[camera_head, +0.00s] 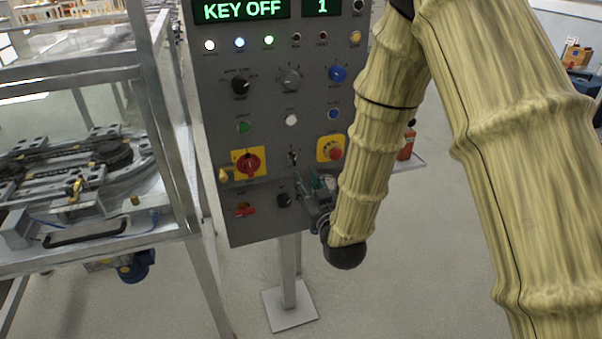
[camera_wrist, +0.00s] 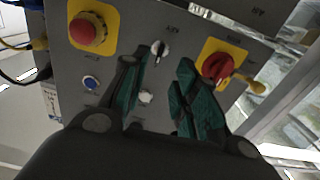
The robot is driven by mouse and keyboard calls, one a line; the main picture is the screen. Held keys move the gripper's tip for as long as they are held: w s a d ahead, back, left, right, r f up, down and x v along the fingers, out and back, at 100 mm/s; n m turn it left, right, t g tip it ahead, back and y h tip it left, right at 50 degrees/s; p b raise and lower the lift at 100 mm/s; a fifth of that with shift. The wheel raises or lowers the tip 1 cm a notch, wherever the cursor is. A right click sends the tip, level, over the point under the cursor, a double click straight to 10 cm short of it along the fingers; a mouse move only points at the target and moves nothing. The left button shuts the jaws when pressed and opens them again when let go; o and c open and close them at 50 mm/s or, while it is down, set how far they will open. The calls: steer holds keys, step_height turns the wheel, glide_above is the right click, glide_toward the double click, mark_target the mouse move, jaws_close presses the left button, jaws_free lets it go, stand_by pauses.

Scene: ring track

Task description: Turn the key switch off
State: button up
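The key switch (camera_head: 293,158) is a small silver switch on the grey control panel (camera_head: 262,215), between a red rotary switch and a red button on yellow plates. The panel's display (camera_head: 242,10) reads "KEY OFF". In the wrist view the key switch (camera_wrist: 160,49) lies just beyond the gap between my fingertips. My gripper (camera_wrist: 163,62) has green-padded fingers, spread apart with nothing between them. In the head view my gripper (camera_head: 318,184) is at the panel's lower right, just below the key switch. I cannot tell whether a finger touches the key.
The red rotary switch (camera_head: 249,163) with a yellow padlock is left of the key, and the red emergency button (camera_head: 331,149) is right of it. Several knobs and push buttons surround them. A metal-framed track machine (camera_head: 100,190) stands left of the panel.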

steer(key=shift+v, duration=1.2)
steer(key=shift+f, duration=0.1)
steer(key=s+d+f+m+g+h, duration=0.1)
steer(key=s+d+f+g, duration=0.3)
steer(key=f, duration=0.5)
steer(key=s+d+f+m+g+h, duration=0.1)
steer(key=s+d+f+g+h, duration=0.15)
steer(key=s+f, duration=0.45)
steer(key=s+d+f+g, duration=0.2)
steer(key=s+d+f, duration=0.15)
steer(key=f, duration=0.65)
steer(key=s+d+f+g, duration=0.3)
steer(key=s+f, duration=0.1)
steer(key=s, duration=0.4)
steer(key=s+d+f+m+g+h, duration=0.1)
steer(key=s+d+f+g, duration=0.1)
steer(key=s+f, duration=0.3)
steer(key=s+d+f+m+g+h, duration=0.1)
steer(key=s+d+f+g, duration=0.2)
steer(key=s, duration=1)
steer(key=shift+d+f+g, duration=0.35)
steer(key=shift+d+f, duration=0.3)
steer(key=shift+f, duration=0.3)
